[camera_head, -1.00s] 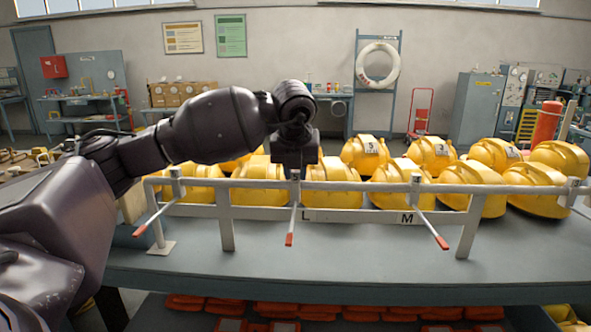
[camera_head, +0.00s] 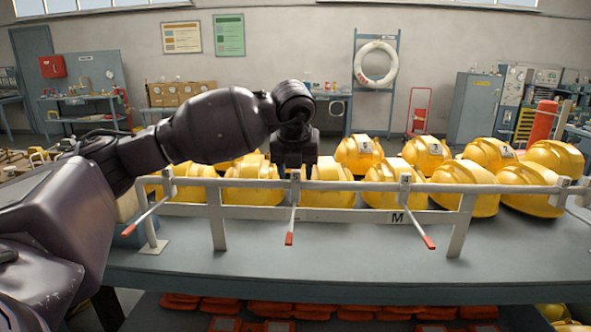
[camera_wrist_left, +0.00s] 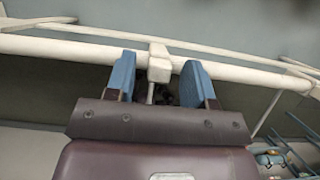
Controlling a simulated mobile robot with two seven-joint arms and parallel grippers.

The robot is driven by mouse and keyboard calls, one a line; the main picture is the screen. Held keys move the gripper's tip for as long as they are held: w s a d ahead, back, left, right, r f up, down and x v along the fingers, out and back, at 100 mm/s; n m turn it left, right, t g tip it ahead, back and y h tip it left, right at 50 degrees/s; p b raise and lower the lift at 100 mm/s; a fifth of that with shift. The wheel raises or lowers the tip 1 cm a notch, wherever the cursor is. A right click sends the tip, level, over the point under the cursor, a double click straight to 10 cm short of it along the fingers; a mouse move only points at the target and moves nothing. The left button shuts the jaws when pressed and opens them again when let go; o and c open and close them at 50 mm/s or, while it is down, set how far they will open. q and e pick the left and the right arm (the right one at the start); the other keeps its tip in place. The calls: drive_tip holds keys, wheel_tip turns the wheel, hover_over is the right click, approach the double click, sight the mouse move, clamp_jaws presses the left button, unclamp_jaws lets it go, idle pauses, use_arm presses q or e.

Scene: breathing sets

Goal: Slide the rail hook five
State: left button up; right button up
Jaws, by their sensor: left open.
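The white rail (camera_head: 350,186) runs along the front of the bench and carries several hooks with red-tipped rods. The middle hook (camera_head: 291,222) hangs just below my left gripper (camera_head: 295,168); its number is not legible. In the left wrist view, the white block of that hook (camera_wrist_left: 159,62) sits between the two blue fingers of my left gripper (camera_wrist_left: 162,82), which are open and straddle it. Other hooks are at the left (camera_head: 154,213) and right (camera_head: 416,222). My right gripper is not in view.
Yellow helmets (camera_head: 465,180) stand in rows close behind the rail. The lower strip is marked M (camera_head: 397,218). The grey bench top (camera_head: 330,265) is bare in front. Orange items (camera_head: 270,307) lie on a shelf below.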

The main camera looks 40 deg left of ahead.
sight(294, 206)
use_arm(q)
drive_tip(key=v, duration=1)
drive_tip(key=shift+r+p, duration=0.3)
drive_tip(key=shift+r, duration=0.1)
drive_tip(key=shift+s, duration=0.2)
